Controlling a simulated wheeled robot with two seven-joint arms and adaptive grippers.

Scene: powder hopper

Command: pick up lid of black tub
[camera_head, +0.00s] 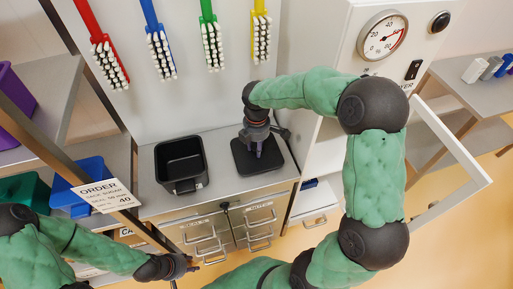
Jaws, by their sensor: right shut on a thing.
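The black tub (181,183) stands open and upright on the grey counter. Its inside looks empty from here. The flat black lid (272,163) lies to the right of the tub, apart from it, at or just above the counter. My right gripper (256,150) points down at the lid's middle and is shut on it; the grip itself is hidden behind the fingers. I cannot tell whether the lid touches the counter. My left gripper (190,265) is low in the picture, in front of the counter and away from tub and lid. Its fingers are too small to read.
The counter (223,160) is bare between tub and lid. Drawers with handles (260,219) are below it. Several colored brushes (212,45) hang behind. A white cabinet with a gauge (383,35) stands right, its door (455,150) open. A slanted post with an order card (104,195) is left.

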